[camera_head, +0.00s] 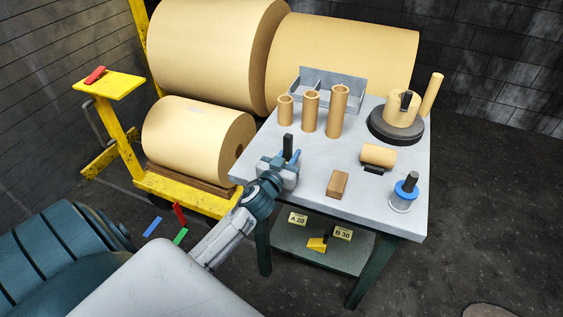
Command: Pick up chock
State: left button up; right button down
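A small yellow wedge-like piece (317,244) with a dark upright part lies on the lower shelf under the table, between two labels. It looks most like a chock, but I cannot tell for sure. My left gripper (284,158) is over the left edge of the tabletop, above and left of the yellow piece and apart from it. A dark upright bar shows at its blue-tipped fingers; I cannot tell whether it is held. The finger gap is too small to read. My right gripper is not in view.
The grey tabletop (300,190) carries a wooden block (338,183), tan tubes (311,112), a lying roll (378,155) and a blue-ringed can (405,193). The lower shelf (345,263) bears labels A 20 and B 30. Large paper rolls (195,140) and a yellow frame stand behind left.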

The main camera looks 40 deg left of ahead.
pick_arm(q)
grip_shut()
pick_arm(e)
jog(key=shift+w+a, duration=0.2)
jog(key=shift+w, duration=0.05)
pick_arm(q)
jog(key=shift+r, duration=0.1)
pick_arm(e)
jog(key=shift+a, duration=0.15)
